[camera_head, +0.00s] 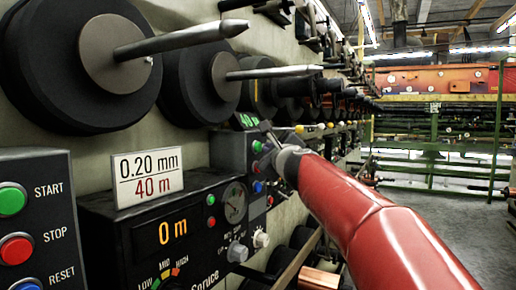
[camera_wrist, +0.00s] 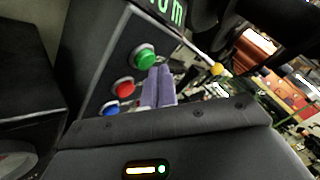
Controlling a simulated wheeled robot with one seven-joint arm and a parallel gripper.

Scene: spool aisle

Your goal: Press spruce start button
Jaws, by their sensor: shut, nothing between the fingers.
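The Spruce unit (camera_head: 160,235) is a black box at the lower left, reading 0 m in orange, with "Spruce" on its lower front. A panel (camera_head: 60,180) left of it has a green START button (camera_head: 12,200). A second panel farther along has a green button (camera_head: 257,146), which also shows in the wrist view (camera_wrist: 145,57). I cannot tell which panel belongs to Spruce. My gripper (camera_head: 268,132) is at the second panel. Its shut, empty fingers (camera_wrist: 160,72) appear just beside that green button in the wrist view; contact cannot be told.
On the near panel are a red STOP button (camera_head: 16,248) and a blue RESET button. The far panel has a red button (camera_wrist: 122,88) and a blue button (camera_wrist: 110,108). Large black spools (camera_head: 45,65) on metal spindles (camera_head: 185,38) jut out above. The aisle floor (camera_head: 435,205) at right is open.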

